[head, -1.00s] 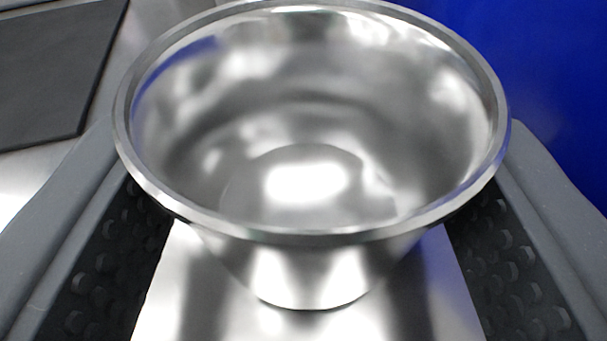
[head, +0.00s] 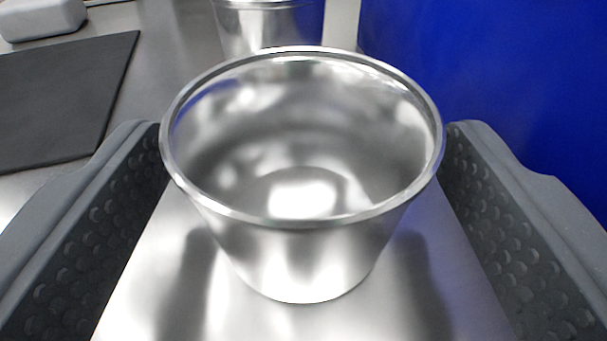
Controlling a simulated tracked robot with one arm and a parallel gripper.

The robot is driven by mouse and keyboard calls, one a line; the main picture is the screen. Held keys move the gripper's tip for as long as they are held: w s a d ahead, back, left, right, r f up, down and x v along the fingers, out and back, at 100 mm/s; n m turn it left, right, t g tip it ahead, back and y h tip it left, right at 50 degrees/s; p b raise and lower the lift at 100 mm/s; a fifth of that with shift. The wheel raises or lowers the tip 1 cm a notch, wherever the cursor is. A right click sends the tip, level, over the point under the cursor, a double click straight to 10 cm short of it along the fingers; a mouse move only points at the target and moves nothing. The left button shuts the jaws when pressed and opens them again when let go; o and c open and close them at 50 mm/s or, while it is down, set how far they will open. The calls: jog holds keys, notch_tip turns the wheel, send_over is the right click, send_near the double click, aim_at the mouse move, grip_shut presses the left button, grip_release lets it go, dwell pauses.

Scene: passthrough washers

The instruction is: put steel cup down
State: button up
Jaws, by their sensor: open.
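The steel cup (head: 300,245) is a shiny, round, empty vessel with a rolled rim. It stands upright on the steel surface (head: 140,290) in the middle of the head view. My gripper (head: 305,145) is open, with one dark, dimpled finger on each side of the cup. A gap shows between each finger and the cup wall, so neither finger touches it.
A second steel vessel (head: 265,30) stands behind the cup, cut off by the top edge. A dark flat mat (head: 65,95) lies at the left, with a pale rounded block (head: 42,18) beyond it. A blue panel (head: 490,75) closes off the right side.

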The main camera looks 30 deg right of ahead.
jog(key=p+v, duration=0.1)
jog(key=v, duration=0.9)
jog(key=shift+s, duration=0.15)
jog(key=shift+a, duration=0.15)
jog(key=w+a+r+n+t+y, duration=0.1)
jog(key=w+a+r+y, duration=0.15)
jog(key=a+r, duration=0.55)
jog(key=w+a+r+n+t+y, duration=0.15)
jog(key=a+r+y, duration=0.25)
jog(key=r, duration=0.8)
jog(key=s+a+r+n+y, duration=0.1)
jog(key=s+r+n, duration=0.1)
jog(key=s+r, duration=0.6)
jog(key=s+r+n+g+y, duration=0.1)
jog(key=s+r, duration=0.7)
jog(key=r, duration=0.6)
jog(key=shift+a+r+n, duration=0.2)
jog(key=shift+a+n, duration=0.15)
